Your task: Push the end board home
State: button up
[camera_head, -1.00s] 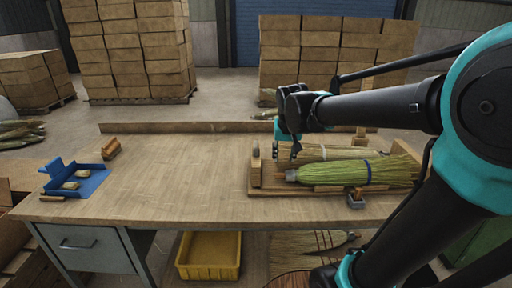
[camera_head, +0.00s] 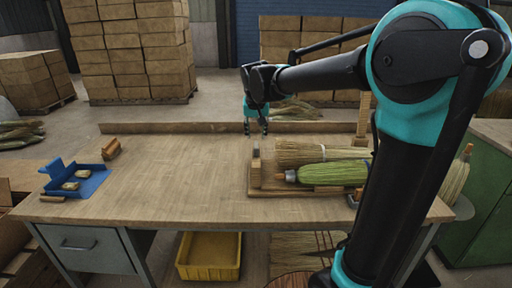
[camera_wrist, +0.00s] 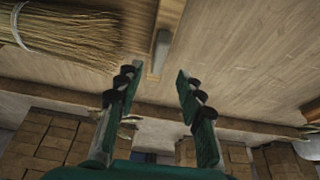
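The end board (camera_head: 255,168) is a small upright wooden block at the left end of the wooden tray (camera_head: 290,192) on the bench. Bundles of broom straw lie in the tray to its right: a green one (camera_head: 335,173) with a blue-grey ferrule end, and a tan one (camera_head: 300,153) behind. My gripper (camera_head: 256,131) hangs above and behind the end board, apart from it. In the wrist view my gripper (camera_wrist: 158,82) has its two fingers spread with nothing between them. Wood that I take for the end board (camera_wrist: 168,15) shows at the top there.
A low back rail (camera_head: 180,127) runs along the bench's far edge. A blue tray (camera_head: 88,184) with small blocks and a brown brush (camera_head: 111,149) are at the left. The bench (camera_head: 180,175) is clear left of the end board. A yellow bin (camera_head: 209,256) stands below.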

aim_at(256, 145)
jog(key=x, duration=0.8)
jog(key=shift+w+f, duration=0.1)
jog(key=shift+f, duration=0.15)
jog(key=shift+c, duration=0.5)
grip_shut()
